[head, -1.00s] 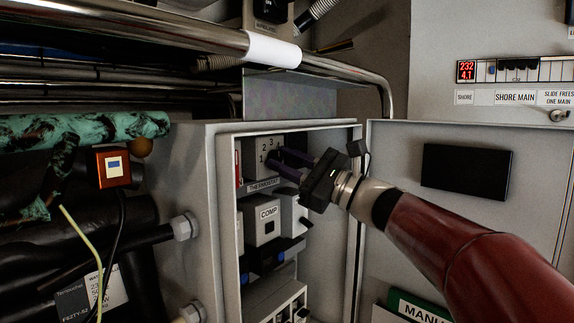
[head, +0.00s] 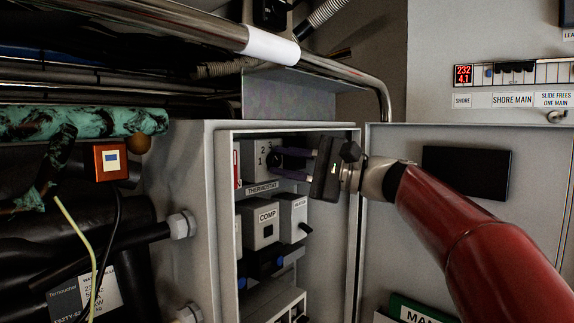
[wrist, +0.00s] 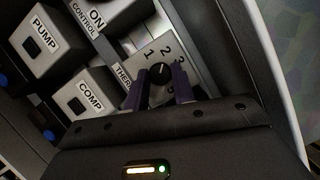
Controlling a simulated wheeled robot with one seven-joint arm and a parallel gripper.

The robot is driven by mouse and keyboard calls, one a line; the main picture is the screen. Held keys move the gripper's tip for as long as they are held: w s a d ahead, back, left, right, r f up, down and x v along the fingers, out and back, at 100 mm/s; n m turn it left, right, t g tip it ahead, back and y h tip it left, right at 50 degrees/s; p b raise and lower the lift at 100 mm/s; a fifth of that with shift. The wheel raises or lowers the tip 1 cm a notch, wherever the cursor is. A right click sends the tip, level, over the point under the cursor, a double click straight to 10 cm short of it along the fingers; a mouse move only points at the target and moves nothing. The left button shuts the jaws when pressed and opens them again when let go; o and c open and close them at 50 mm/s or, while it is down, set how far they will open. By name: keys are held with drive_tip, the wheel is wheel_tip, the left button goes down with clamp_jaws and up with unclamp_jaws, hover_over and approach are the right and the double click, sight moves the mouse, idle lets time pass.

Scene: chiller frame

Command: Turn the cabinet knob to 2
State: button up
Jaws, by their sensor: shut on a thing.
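The thermostat knob (wrist: 160,74) is small, round and black with a pale pointer mark. It sits on a grey box (head: 250,158) labelled THERMOSTAT, in the open cabinet, with the numbers 1, 2 and 3 around it. My gripper (wrist: 160,88) has its two purple fingers on either side of the knob and is shut on it. In the wrist view the mark points up and slightly right, toward the numbers; I cannot tell exactly which one. In the head view my gripper (head: 276,164) reaches in from the right, and its fingers hide most of the knob.
The wrist view also shows a PUMP box (wrist: 45,42). The cabinet's right edge (head: 361,250) and open door (head: 420,255) are near my arm. A metal pipe (head: 340,75) runs above.

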drive_tip(key=shift+n, duration=0.3)
drive_tip(key=o, duration=1)
